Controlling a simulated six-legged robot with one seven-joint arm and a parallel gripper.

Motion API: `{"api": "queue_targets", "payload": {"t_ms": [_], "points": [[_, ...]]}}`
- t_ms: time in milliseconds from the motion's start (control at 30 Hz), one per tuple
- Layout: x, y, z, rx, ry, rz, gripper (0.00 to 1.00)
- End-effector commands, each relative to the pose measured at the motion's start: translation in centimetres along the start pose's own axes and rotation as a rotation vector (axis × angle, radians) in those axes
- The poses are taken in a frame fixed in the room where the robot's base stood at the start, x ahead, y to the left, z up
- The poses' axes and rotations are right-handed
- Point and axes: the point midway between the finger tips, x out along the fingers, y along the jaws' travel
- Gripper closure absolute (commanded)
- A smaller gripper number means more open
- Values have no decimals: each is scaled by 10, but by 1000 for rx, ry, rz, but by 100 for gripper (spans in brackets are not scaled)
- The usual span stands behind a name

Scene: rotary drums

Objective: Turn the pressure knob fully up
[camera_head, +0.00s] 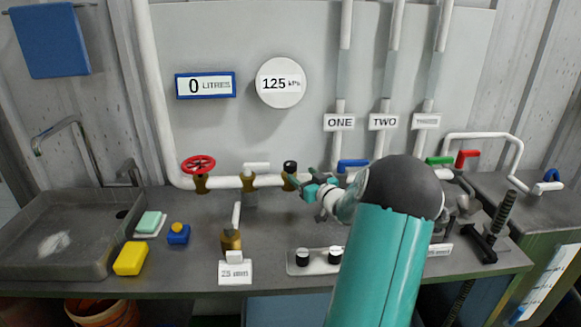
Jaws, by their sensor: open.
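A black-topped knob (290,167) stands on a brass fitting on the white horizontal pipe, below the round gauge (280,82) that reads 125 kPa. No label shows on this knob, so I cannot tell for sure that it is the pressure knob. My gripper (303,184) is open, just right of and slightly below this knob. Whether a finger touches the knob or its fitting is too small to tell. My arm hides part of that panel.
A red wheel valve (198,166) and a white-handled valve (255,168) are left on the pipe. A blue handle (352,163) is close right of my gripper. A brass tap (231,238) stands in front. A sink (70,235) is at left.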

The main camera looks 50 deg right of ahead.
Motion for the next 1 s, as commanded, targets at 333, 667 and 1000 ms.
{"api": "queue_targets", "payload": {"t_ms": [333,667,1000], "points": [[65,0,0,1,1,0,36],[81,0,0,0,0,1,36],[80,0,0,0,0,1,78]]}}
